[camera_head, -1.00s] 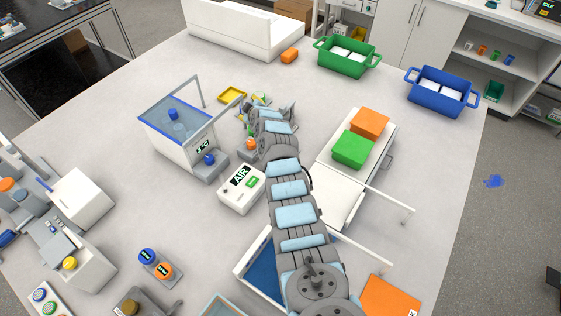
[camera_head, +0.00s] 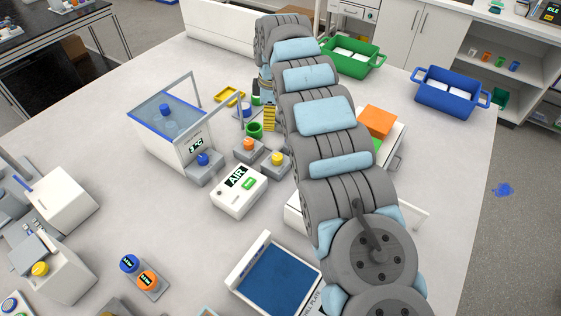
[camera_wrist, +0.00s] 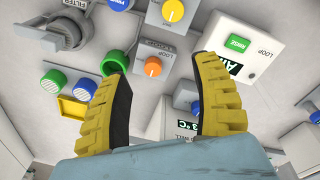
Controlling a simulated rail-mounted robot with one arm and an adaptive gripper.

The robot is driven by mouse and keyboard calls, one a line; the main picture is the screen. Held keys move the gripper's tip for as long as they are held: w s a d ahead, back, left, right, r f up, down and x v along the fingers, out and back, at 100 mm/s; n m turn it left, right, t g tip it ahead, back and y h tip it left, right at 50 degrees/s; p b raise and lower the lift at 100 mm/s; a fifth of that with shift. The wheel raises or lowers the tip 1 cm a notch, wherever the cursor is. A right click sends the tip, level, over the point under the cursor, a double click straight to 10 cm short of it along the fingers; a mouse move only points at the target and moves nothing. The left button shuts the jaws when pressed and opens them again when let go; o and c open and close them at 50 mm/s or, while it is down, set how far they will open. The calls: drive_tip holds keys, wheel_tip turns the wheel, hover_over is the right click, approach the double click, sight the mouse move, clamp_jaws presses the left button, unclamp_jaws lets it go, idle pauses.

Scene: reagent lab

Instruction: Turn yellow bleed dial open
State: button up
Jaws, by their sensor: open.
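The yellow dial (camera_head: 277,158) sits on a small grey block beside the AIR box. In the wrist view the yellow dial (camera_wrist: 171,10) is near the top edge, with a white pointer mark; its label is too small to read surely. My gripper (camera_wrist: 163,68) is open, its yellow ribbed fingers spread and empty. The dial lies beyond the fingertips, apart from them. In the head view a yellow finger of my gripper (camera_head: 268,117) shows just behind the dial; the rest is mostly hidden by my arm.
An orange dial (camera_head: 248,144) stands close left of the yellow one, and shows between the fingers in the wrist view (camera_wrist: 153,67). Another yellow knob (camera_head: 40,268) is far left.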

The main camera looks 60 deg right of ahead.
sight(277, 156)
drive_tip(key=shift+g, duration=0.5)
drive_tip(key=s+f, duration=0.1)
drive_tip(key=f, duration=0.4)
drive_tip(key=s+f+b, duration=0.1)
drive_tip(key=f, duration=0.5)
drive_tip(key=a+f, duration=0.1)
drive_tip(key=f, duration=0.4)
drive_tip(key=shift+s+f+b, duration=0.15)
drive_tip(key=shift+s+b, duration=0.15)
drive_tip(key=shift+s, duration=0.1)
drive_tip(key=shift+c, duration=0.4)
clamp_jaws()
